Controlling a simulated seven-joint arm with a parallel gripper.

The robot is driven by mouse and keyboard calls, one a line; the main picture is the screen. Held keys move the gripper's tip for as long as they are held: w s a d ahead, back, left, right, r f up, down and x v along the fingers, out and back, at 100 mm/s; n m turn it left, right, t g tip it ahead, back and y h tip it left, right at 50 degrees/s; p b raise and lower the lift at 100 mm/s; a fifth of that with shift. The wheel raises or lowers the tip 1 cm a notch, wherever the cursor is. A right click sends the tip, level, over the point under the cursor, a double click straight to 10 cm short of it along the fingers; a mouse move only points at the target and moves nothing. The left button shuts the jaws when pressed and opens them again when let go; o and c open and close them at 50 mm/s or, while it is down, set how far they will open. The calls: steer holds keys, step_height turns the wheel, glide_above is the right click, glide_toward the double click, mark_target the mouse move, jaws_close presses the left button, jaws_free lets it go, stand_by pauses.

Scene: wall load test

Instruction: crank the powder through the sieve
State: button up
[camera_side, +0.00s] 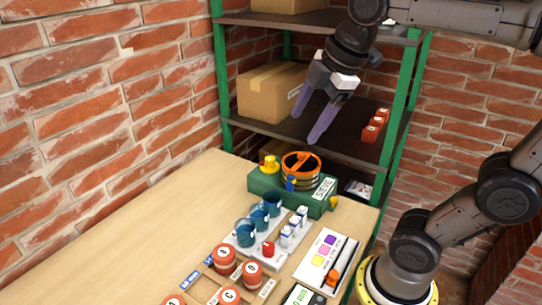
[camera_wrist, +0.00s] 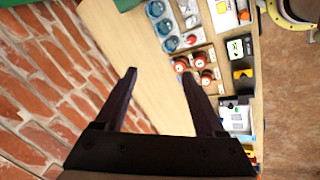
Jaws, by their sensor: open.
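The sieve (camera_side: 300,168) is a round unit with an orange rim and crossbar, set on a green base (camera_side: 264,184) at the back of the table. A yellow knob (camera_side: 269,164) stands on the base to its left, and a small blue part (camera_side: 291,185) sits at its front. Which part is the crank, and whether powder is inside, I cannot tell. My gripper (camera_side: 307,128) is open and empty, with two long purple fingers above the sieve, apart from it. In the wrist view my gripper (camera_wrist: 160,86) shows spread fingers with nothing between them.
Blue cups (camera_side: 258,220) and small white bottles (camera_side: 293,228) stand in front of the green base. Red-lidded jars (camera_side: 225,257) sit nearer. A white panel with coloured squares (camera_side: 327,258) lies at right. A shelf with a cardboard box (camera_side: 270,91) stands behind. The table's left side is clear.

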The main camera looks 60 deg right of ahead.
steer(key=w+d+r+n+g, duration=0.1)
steer(key=w+d+r+n, duration=0.15)
steer(key=w, duration=0.45)
steer(key=n+g, duration=0.2)
steer(key=g, duration=0.2)
glide_above(270, 158)
step_height(270, 158, down, 16)
step_height(270, 158, down, 14)
steer(key=shift+r, duration=0.25)
jaws_close()
